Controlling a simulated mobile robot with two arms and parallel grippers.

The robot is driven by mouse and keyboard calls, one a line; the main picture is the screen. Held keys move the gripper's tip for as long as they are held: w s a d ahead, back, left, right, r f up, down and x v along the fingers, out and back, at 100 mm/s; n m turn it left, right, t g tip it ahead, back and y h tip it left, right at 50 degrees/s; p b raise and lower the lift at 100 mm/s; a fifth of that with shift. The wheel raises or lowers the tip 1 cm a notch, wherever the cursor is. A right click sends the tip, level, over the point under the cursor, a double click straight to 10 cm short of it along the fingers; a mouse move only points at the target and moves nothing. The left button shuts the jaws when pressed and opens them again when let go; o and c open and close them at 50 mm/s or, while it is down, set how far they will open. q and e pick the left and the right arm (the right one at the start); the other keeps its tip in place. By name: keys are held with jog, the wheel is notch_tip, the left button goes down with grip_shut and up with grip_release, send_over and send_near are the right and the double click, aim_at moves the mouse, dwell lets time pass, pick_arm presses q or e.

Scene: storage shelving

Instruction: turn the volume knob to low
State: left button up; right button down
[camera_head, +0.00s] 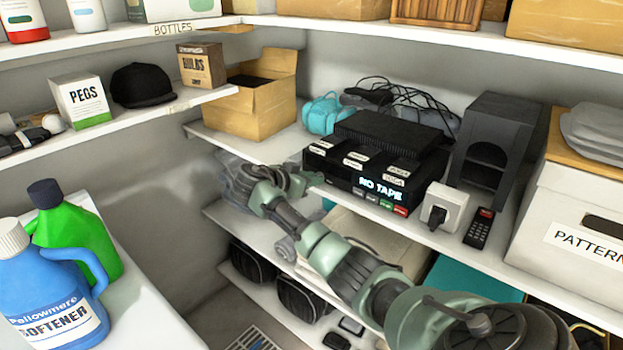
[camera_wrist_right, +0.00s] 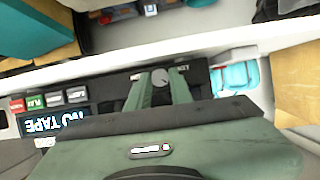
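A black tape deck (camera_head: 345,178) with a lit "NO TAPE" display stands on the middle shelf. In the right wrist view its front (camera_wrist_right: 93,112) appears upside down. A round grey knob (camera_wrist_right: 160,77) shows there between the two green fingers of my right gripper (camera_wrist_right: 161,82). The fingers stand on either side of the knob with little gap; whether they touch it is unclear. In the head view my right gripper (camera_head: 308,180) is at the left end of the deck's front and hides the knob. My left gripper is not in view.
A white box with a black rotary switch (camera_head: 443,207) and a remote (camera_head: 479,228) lie right of the deck. A dark grey cabinet (camera_head: 492,150) stands behind them. A cardboard box (camera_head: 252,108) and a turquoise item (camera_head: 325,113) sit to the left and behind.

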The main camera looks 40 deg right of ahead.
jog(key=n+g+b, duration=0.2)
jog(key=n, duration=0.1)
jog(key=shift+w, duration=0.2)
jog(key=c, duration=1.3)
grip_release()
jog(key=shift+o, duration=0.2)
